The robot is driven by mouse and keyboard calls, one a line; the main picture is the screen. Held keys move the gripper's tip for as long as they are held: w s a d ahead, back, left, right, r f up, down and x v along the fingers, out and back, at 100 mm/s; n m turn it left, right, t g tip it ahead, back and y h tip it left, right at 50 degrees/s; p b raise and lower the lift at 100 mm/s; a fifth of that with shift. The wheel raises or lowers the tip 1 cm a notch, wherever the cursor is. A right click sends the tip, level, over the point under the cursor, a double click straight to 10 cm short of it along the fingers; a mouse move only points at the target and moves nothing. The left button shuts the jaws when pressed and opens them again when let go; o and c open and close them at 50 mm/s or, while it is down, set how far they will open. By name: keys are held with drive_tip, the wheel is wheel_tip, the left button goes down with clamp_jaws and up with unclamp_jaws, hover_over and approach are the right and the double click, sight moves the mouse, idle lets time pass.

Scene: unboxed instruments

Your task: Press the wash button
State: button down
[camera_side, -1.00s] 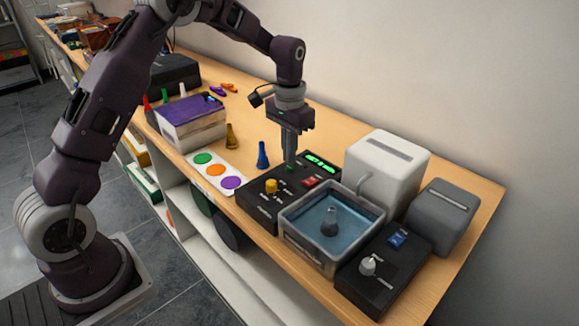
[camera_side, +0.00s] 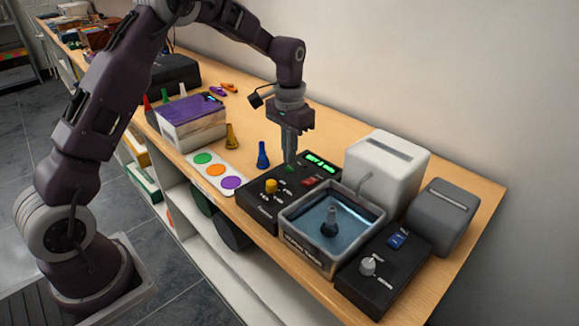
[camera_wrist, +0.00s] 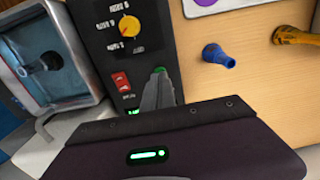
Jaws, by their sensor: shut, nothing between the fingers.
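A black control box (camera_side: 262,213) stands on the bench with a yellow knob (camera_side: 272,186), a red switch (camera_side: 308,182) and a lit green display (camera_side: 321,163). A small green button (camera_wrist: 160,71) sits on this box, beside the red switch in the wrist view. Its label cannot be read. My gripper (camera_side: 290,164) points down with its fingers shut and empty. In the wrist view its fingertips (camera_wrist: 158,78) are right at the green button and partly cover it. I cannot tell whether they touch or press it.
A water bath (camera_side: 290,230) holding a dark flask (camera_side: 330,222) adjoins the box. A second black box (camera_side: 385,275) with a blue switch is right of it. White (camera_side: 385,165) and grey (camera_side: 442,215) units stand behind. A blue cone (camera_side: 263,156) and a dot card (camera_side: 216,171) are left.

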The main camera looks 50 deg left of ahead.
sight(289, 167)
drive_tip(key=shift+f, duration=0.9)
drive_tip(key=shift+r, duration=3.55)
drive_tip(key=shift+r, duration=0.1)
drive_tip(key=s+d+r+t, duration=0.1)
drive_tip(key=s+d+r, duration=0.1)
drive_tip(key=s+r, duration=0.45)
drive_tip(key=s+d+r+t, duration=0.2)
drive_tip(key=s+d+r, duration=0.1)
drive_tip(key=s+r, duration=0.4)
drive_tip(key=s+d+f+t, duration=0.2)
drive_tip(key=s+f, duration=0.1)
drive_tip(key=s, duration=1.5)
drive_tip(key=shift+t, duration=0.3)
